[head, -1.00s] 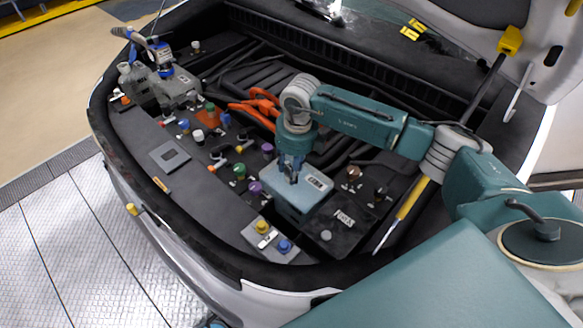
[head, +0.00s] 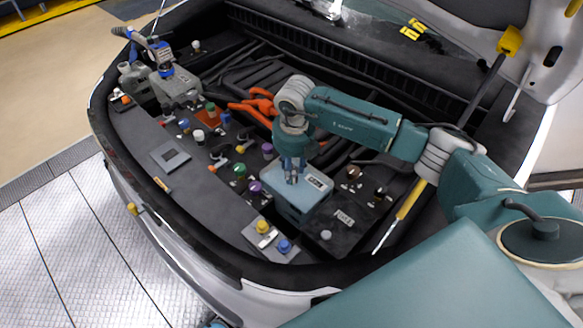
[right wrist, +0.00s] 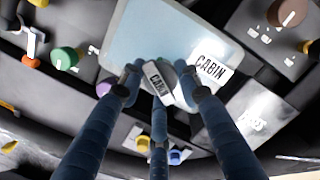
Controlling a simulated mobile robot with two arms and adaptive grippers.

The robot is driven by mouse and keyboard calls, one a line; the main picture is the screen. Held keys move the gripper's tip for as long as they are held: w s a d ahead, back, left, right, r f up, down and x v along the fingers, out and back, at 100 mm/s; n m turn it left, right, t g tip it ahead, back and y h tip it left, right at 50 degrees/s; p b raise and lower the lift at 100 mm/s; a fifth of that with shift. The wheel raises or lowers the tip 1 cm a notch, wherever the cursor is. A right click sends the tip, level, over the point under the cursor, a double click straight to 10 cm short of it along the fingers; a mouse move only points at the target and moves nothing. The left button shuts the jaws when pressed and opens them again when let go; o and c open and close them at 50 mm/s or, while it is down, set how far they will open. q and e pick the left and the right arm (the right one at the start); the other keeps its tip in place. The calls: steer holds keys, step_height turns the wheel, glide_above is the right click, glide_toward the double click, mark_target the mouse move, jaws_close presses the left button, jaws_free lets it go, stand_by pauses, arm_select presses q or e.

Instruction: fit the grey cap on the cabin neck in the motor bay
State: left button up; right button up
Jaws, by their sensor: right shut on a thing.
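My right gripper (head: 291,179) reaches down over the pale blue-grey cabin tank (head: 306,196) in the motor bay. Its fingers are shut on the grey cap (right wrist: 160,85), which bears a CABIN label in the right wrist view. The cap lies over the near edge of the tank (right wrist: 170,38), close to the tank's own CABIN label (right wrist: 209,68). The cabin neck is not visible beneath the cap and fingers, so I cannot tell whether the cap touches it.
A black FUSES box (head: 343,222) stands right of the tank. Yellow (head: 262,227) and blue (head: 285,246) caps stand in front. A green cap (head: 239,172) and several other coloured caps stand left. A yellow-sleeved strut (head: 412,198) rises at the right.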

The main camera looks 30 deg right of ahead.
steer(key=shift+s+f+m+h, duration=0.15)
steer(key=shift+m+h, duration=0.15)
steer(key=shift+m, duration=1.3)
steer(key=o, duration=1)
step_height(320, 180, up, 12)
steer(key=shift+s+a, duration=0.35)
steer(key=shift+s, duration=0.1)
